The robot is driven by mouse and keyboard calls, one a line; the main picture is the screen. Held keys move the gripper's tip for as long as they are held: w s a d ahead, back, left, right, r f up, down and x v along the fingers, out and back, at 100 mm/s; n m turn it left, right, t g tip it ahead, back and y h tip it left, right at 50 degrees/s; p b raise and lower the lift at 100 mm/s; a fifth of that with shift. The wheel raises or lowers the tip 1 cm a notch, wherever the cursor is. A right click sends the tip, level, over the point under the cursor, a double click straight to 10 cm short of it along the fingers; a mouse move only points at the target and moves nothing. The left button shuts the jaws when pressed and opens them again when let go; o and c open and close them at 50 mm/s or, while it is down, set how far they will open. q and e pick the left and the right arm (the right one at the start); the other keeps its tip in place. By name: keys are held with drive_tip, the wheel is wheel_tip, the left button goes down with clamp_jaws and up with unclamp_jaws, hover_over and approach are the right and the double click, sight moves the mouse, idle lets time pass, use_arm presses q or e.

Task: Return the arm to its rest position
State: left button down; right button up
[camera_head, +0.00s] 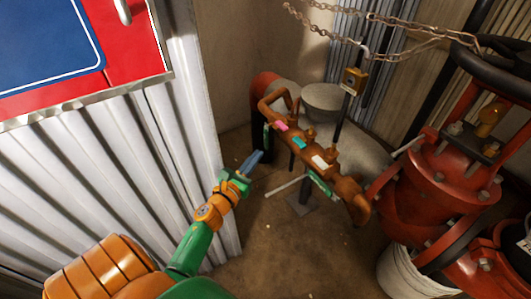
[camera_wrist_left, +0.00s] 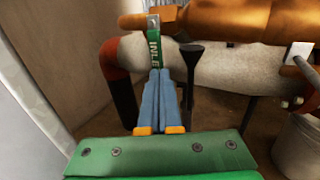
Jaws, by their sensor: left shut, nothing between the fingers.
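My left arm, green and orange, comes in from the lower left in the head view. Its gripper (camera_head: 252,161) has blue fingers that lie together with nothing between them. My right gripper is not in view.
A large red valve body (camera_head: 440,175) with a chain (camera_head: 385,50) and a brass padlock (camera_head: 353,81) stands at the right. A white bucket (camera_head: 415,275) is below it. Corrugated metal (camera_head: 95,170) rises close at the left. The floor (camera_head: 310,255) between is mostly clear.

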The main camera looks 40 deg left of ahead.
use_arm(q)
drive_tip(key=shift+s+a, duration=0.2)
drive_tip(key=shift+s, duration=0.3)
drive_tip(key=shift+s+a, duration=0.2)
drive_tip(key=shift+s, duration=0.25)
